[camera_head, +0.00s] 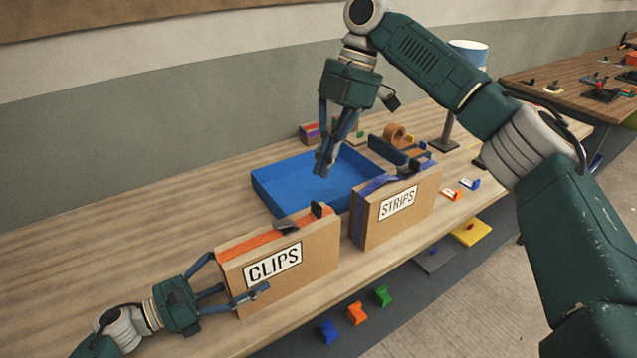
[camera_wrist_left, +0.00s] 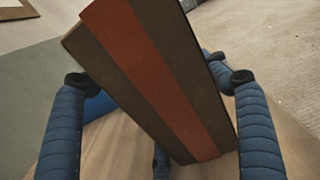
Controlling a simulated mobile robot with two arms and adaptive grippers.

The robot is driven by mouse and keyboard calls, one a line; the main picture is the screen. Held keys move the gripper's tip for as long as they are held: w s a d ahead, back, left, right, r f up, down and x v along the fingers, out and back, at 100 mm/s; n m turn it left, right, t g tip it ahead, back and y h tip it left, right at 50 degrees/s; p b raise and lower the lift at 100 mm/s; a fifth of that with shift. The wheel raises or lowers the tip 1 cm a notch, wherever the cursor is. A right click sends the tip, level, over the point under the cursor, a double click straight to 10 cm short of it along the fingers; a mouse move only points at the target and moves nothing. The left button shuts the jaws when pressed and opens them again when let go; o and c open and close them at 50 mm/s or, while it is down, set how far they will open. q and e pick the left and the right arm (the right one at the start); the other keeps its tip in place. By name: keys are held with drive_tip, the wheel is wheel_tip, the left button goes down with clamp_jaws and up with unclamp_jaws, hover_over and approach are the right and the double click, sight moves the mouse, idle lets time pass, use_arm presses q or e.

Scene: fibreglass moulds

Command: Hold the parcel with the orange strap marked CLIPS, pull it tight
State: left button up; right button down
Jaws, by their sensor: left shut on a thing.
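The brown CLIPS parcel (camera_head: 318,250) stands upright at the table's front edge. Its orange strap (camera_head: 250,244) runs along the top, with a dark buckle (camera_head: 288,225) near the right end. My left gripper (camera_head: 237,273) is shut on the parcel's left end, one finger across the front face. In the left wrist view, the orange strap (camera_wrist_left: 160,80) runs down the parcel's narrow side, between the two blue fingers. My right gripper (camera_head: 325,170) hangs above the blue tray, apart from the parcel. Its fingertips are together, with nothing visible between them.
The blue tray (camera_head: 275,188) lies behind the parcels. Small coloured clips (camera_head: 357,313) lie below the front edge. The table's left is clear.

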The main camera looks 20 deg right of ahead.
drive_tip(key=shift+d+r, duration=0.15)
drive_tip(key=shift+r, duration=0.35)
use_arm(q)
drive_tip(key=o, duration=1.8)
drive_tip(key=shift+c, duration=0.2)
drive_tip(key=shift+a, duration=0.1)
